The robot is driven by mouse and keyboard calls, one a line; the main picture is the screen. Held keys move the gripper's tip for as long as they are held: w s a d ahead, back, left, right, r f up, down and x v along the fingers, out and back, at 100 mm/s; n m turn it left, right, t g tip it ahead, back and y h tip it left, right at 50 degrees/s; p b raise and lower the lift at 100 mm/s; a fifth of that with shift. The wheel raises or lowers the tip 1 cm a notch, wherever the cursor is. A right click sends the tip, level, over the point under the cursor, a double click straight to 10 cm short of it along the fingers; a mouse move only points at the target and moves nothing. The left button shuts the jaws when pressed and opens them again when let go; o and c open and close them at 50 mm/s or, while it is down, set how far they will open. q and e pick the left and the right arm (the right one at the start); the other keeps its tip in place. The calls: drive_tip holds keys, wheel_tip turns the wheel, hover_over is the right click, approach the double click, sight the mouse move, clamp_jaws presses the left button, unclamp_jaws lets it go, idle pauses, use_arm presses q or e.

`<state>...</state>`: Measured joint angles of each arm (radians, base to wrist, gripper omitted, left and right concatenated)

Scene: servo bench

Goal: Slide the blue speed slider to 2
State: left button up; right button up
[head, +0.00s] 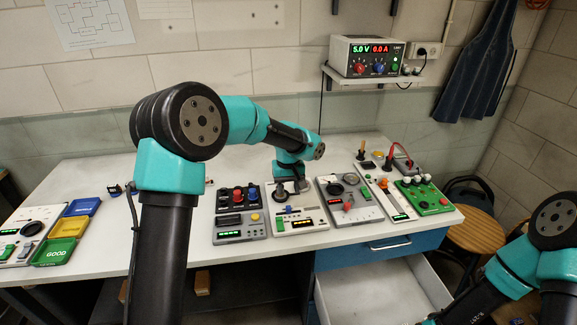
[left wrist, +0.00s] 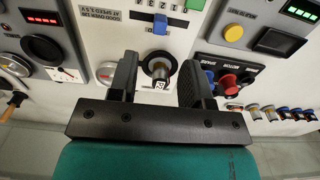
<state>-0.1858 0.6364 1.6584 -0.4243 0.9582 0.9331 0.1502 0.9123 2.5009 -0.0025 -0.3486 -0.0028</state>
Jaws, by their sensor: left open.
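The blue speed slider (left wrist: 160,24) sits on a white panel, with a small printed scale beside it; I cannot read its setting clearly. In the head view the left gripper (head: 292,188) is small and partly hidden by the wrist. My right arm shows at lower right, its gripper outside the picture.
A green box (head: 425,196) stands at the right. Colored trays (head: 68,228) lie at the left. Bare tabletop lies left of the panels.

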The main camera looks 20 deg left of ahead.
use_arm(q)
wheel_tip(320, 180, up, 9)
drive_tip(key=shift+f, duration=0.2)
idle(0.3)
